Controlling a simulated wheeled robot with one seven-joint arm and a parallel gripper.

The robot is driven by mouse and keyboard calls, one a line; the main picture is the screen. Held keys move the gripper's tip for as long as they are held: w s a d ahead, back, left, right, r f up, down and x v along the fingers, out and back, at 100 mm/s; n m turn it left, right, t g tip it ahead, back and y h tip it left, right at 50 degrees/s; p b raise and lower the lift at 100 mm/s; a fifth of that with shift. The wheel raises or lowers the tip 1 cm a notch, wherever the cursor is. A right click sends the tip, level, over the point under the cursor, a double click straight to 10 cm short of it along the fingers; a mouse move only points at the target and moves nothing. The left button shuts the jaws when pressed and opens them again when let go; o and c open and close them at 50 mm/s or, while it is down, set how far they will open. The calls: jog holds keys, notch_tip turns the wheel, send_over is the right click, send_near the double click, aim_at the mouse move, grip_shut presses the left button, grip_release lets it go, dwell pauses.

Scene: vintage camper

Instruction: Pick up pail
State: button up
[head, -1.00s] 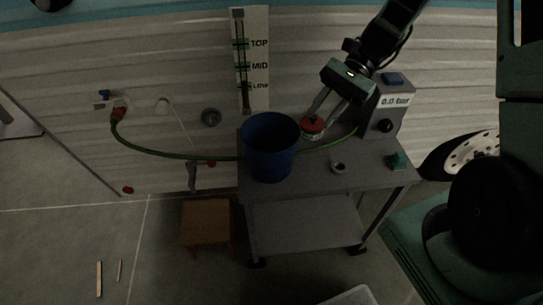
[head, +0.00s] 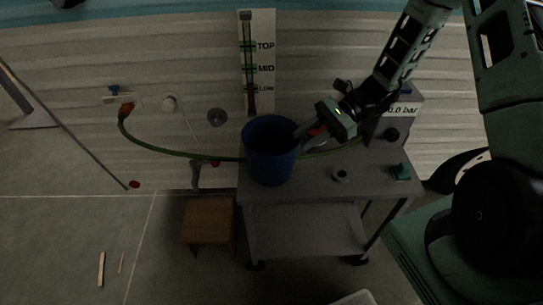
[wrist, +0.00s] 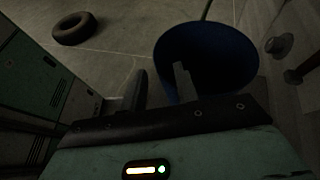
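The blue pail (head: 268,160) stands upright on the left part of the grey cart top (head: 325,183). It also shows in the wrist view (wrist: 218,55), with its opening facing the camera. My gripper (head: 303,137) is at the pail's right rim in the head view, its fingers pointing left. In the wrist view its two fingers (wrist: 160,82) are apart, and one overlaps the near side of the pail. I cannot tell whether that finger is inside the pail or touching the rim. No grip on the pail shows.
A red-topped item (head: 317,130) is partly hidden behind my gripper. A green hose (head: 165,151) runs behind the pail. A pressure box (head: 396,120), a small ring (head: 340,174) and a teal item (head: 401,172) are on the cart's right. A wooden stool (head: 208,220) stands below left.

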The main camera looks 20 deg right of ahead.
aim_at(289, 151)
jog(key=shift+p+x, duration=0.35)
jog(key=shift+x, duration=2.6)
jog(key=shift+s+d+f, duration=0.1)
jog(key=shift+s+f, duration=0.05)
grip_shut()
jog(key=shift+d+f, duration=0.1)
jog(key=shift+f, duration=0.05)
